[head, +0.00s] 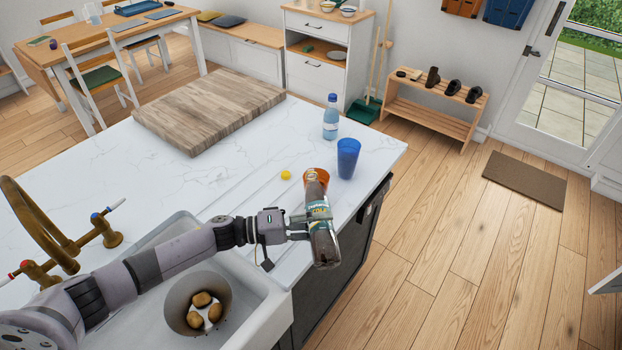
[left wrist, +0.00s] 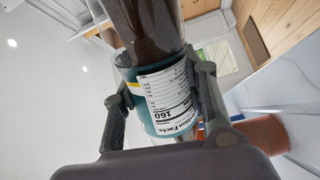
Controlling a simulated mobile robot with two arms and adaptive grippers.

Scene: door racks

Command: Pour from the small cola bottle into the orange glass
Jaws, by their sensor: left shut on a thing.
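My left gripper (head: 310,222) is shut on the small cola bottle (head: 324,248), gripping it around its label. The bottle holds dark liquid and is tilted in the head view, with its far end overlapping the orange glass (head: 325,176). Whether that end touches the glass or is only in front of it, I cannot tell. The bottle hides most of the glass. In the left wrist view the bottle (left wrist: 150,30) sits between both fingers (left wrist: 165,105), its nutrition label showing. The orange glass (left wrist: 262,135) is at the right there. My right gripper is not in view.
A blue glass (head: 348,158) stands close beside the orange glass, with a water bottle (head: 331,122) behind. A small yellow thing (head: 286,175) lies on the white counter (head: 240,165). The sink (head: 245,300) holds a bowl of potatoes (head: 205,305). A wooden board (head: 205,108) lies further back.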

